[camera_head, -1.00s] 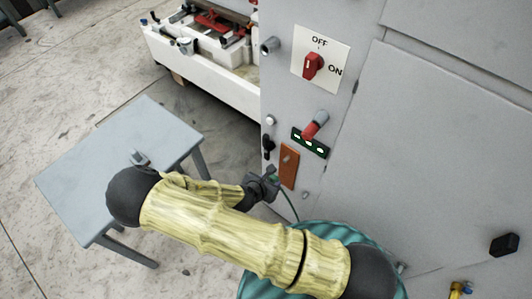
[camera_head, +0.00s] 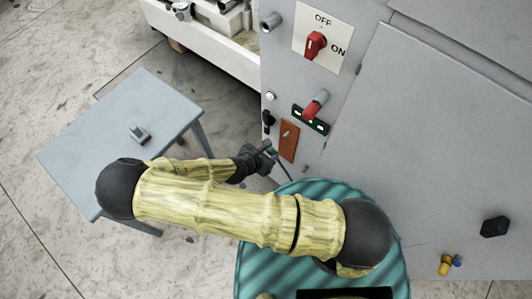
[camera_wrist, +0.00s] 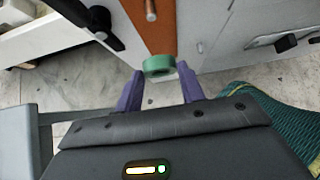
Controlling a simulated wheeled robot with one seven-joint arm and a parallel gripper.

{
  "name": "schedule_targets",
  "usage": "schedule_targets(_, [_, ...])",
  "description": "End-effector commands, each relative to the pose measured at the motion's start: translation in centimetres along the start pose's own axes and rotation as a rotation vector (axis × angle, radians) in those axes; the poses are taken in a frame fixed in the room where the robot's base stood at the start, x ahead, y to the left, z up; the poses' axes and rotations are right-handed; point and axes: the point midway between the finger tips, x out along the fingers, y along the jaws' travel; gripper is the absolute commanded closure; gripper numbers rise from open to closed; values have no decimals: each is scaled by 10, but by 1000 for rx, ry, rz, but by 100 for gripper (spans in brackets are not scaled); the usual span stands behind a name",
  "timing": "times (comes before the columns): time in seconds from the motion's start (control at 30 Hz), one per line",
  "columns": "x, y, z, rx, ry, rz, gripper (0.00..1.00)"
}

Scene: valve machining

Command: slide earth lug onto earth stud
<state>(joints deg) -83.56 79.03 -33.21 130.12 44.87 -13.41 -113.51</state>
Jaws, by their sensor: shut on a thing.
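The earth lug shows as a green ring (camera_wrist: 158,66) between the tips of my purple gripper fingers (camera_wrist: 160,86) in the wrist view. My gripper (camera_head: 264,156) is shut on it. A thin green cable (camera_head: 286,172) hangs by the gripper in the head view. The earth stud (camera_wrist: 150,10) is a copper-coloured pin on an orange-brown plate (camera_wrist: 147,34). In the head view the stud (camera_head: 286,133) and plate (camera_head: 289,148) are on the grey cabinet, up and right of my gripper. The lug is apart from the stud, below it in the wrist view.
The grey cabinet (camera_head: 440,160) carries a red OFF/ON switch (camera_head: 315,44), a red-tipped lever (camera_head: 316,104) and a black handle (camera_head: 267,120). A grey-blue table (camera_head: 100,140) with a small grey block (camera_head: 140,134) stands left. Open floor lies between table and cabinet.

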Motion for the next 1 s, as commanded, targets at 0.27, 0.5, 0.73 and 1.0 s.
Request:
schedule_targets(0.27, [16, 0, 16, 1, 1, -1, 98])
schedule_targets(0.5, [29, 0, 30, 2, 0, -1, 98])
schedule_targets(0.73, [36, 0, 36, 0, 0, 1, 98])
schedule_targets(1.0, [37, 0, 36, 0, 1, 1, 98])
